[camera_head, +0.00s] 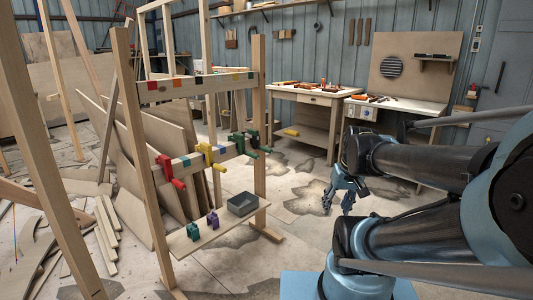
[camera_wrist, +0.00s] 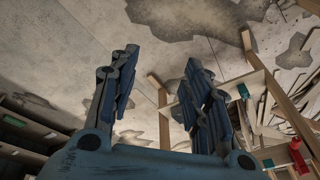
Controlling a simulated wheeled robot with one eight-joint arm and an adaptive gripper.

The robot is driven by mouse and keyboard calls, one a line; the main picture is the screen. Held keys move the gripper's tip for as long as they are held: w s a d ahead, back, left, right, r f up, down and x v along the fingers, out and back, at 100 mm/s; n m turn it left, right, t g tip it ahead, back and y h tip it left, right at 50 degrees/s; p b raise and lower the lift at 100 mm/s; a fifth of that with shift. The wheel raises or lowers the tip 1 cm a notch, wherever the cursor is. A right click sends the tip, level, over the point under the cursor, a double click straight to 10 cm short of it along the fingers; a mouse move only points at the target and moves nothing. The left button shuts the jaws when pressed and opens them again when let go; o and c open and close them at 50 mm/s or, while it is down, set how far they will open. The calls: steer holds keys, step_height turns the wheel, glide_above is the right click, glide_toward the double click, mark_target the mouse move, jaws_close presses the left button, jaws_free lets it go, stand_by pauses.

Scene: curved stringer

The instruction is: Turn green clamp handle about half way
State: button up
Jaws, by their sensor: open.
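A green clamp (camera_head: 243,142) is fixed on the lower rail (camera_head: 188,163) of a wooden frame, at its right end near the right post. Its dark green handle (camera_head: 252,153) sticks out on the near side, and its exact angle is too small to tell. My gripper (camera_head: 341,207) is open and empty, fingers down, in free air to the right of the frame, well apart from the clamp. Its two spread fingers also show in the wrist view (camera_wrist: 158,68). A small green patch (camera_wrist: 243,90) on the frame shows there, but I cannot tell whether it is the clamp.
A yellow clamp (camera_head: 206,152) and a red clamp (camera_head: 170,170) sit left of the green one on the same rail. A shelf below holds a grey bin (camera_head: 242,204), a teal clamp (camera_head: 193,230) and a purple clamp (camera_head: 212,219). Floor between frame and gripper is clear.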

steer(key=w+a+r+n+t+y, duration=0.15)
steer(key=w+a, duration=0.25)
steer(key=w, duration=0.6)
steer(key=w+a+r+n+t+y, duration=0.1)
steer(key=w+a+r+n+y, duration=0.3)
steer(key=w, duration=0.6)
steer(key=w+a+n+t+y, duration=0.15)
steer(key=w+a, duration=0.35)
steer(key=w, duration=0.6)
steer(key=n+t+y, duration=0.2)
steer(key=t+y, duration=0.2)
steer(key=y, duration=0.2)
glide_toward(267, 150)
steer(key=x, duration=0.7)
steer(key=w+x, duration=0.1)
steer(key=x, duration=0.3)
steer(key=shift+w+d+f, duration=0.15)
steer(key=shift+d+f, duration=0.05)
steer(key=shift+d, duration=0.05)
jaws_close()
